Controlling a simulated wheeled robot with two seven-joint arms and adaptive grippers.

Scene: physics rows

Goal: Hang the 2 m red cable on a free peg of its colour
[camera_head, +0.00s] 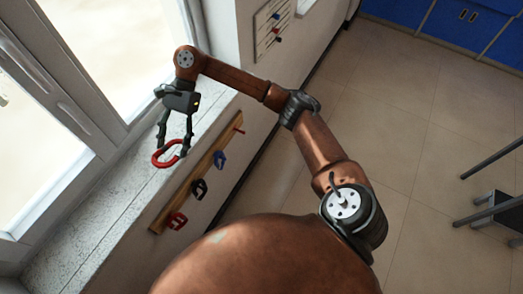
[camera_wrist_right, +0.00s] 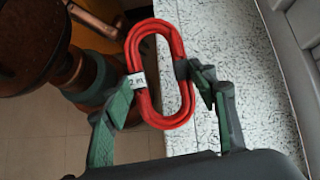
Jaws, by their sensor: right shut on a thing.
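The red cable (camera_head: 158,161) is a coiled loop held above the grey window sill by my right gripper (camera_head: 173,143). In the right wrist view the red cable (camera_wrist_right: 181,62) is a long oval coil between the green fingers of the gripper (camera_wrist_right: 158,84). A white tag reading "2 m" is on its left side. A wooden peg rail (camera_head: 188,182) runs along the wall below the sill, right of the gripper. Its far-end red peg (camera_head: 239,130) is bare. A blue coil (camera_head: 219,160), a black coil (camera_head: 198,189) and a red coil (camera_head: 177,220) hang along it. My left gripper is not seen.
The speckled sill (camera_head: 88,220) lies under the window at left. A second board (camera_head: 272,28) with small coils is farther along the wall. Blue cabinets (camera_head: 425,20) stand at the back, and a dark-legged stool (camera_head: 495,210) at right. The tiled floor between is clear.

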